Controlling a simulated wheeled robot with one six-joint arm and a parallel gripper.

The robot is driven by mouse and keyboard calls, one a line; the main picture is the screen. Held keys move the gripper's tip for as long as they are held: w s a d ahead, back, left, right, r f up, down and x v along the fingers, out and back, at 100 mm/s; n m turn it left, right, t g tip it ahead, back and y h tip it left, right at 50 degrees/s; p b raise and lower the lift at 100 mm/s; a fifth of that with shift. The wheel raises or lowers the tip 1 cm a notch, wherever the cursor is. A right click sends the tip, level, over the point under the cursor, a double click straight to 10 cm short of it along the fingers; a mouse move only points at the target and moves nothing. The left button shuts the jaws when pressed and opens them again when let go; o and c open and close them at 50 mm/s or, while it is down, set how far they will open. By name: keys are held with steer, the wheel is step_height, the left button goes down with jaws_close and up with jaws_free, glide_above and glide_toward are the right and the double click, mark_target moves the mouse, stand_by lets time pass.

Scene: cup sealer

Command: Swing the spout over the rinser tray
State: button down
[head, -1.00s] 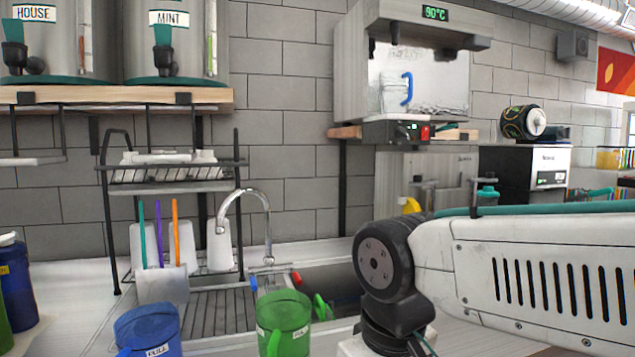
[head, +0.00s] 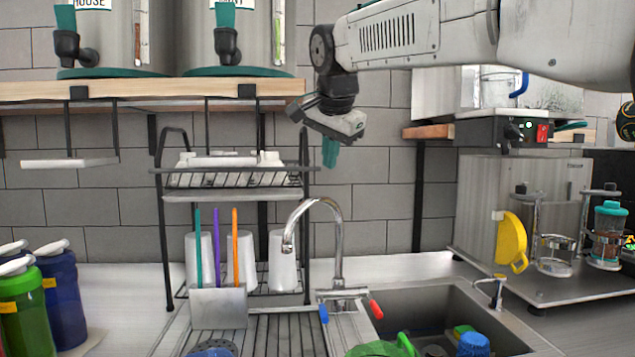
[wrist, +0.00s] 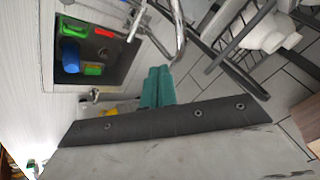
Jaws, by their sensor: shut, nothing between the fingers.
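The chrome spout (head: 318,205) arcs up from its base beside the sink and bends left. Its tip hangs on the left, near the back of the ribbed rinser tray (head: 285,325); I cannot tell whether it is over the tray. The spout also shows in the wrist view (wrist: 179,38). The base has a blue and a red handle. My gripper (head: 330,153) has teal fingers that are shut and empty. It points down above the spout and appears apart from it. The fingers also show in the wrist view (wrist: 157,85), beside the spout in the picture.
A sink (head: 440,302) right of the tray holds green and blue things. A dish rack (head: 236,180) with white cups stands close behind the tray on the left. A holder (head: 218,308) carries colored sticks. Blue and green bottles (head: 62,298) stand left. A yellow item (head: 511,241) is right.

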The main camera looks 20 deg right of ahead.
steer(key=w+a+r+x, duration=0.1)
steer(key=w+x, duration=0.1)
steer(key=x, duration=1)
steer(key=shift+a, duration=0.35)
steer(key=shift+w, duration=0.1)
steer(key=shift+w+a, duration=0.55)
steer(key=shift+w, duration=0.25)
steer(key=shift+w+a, duration=0.6)
steer(key=shift+w, duration=0.2)
steer(key=shift+s, duration=0.1)
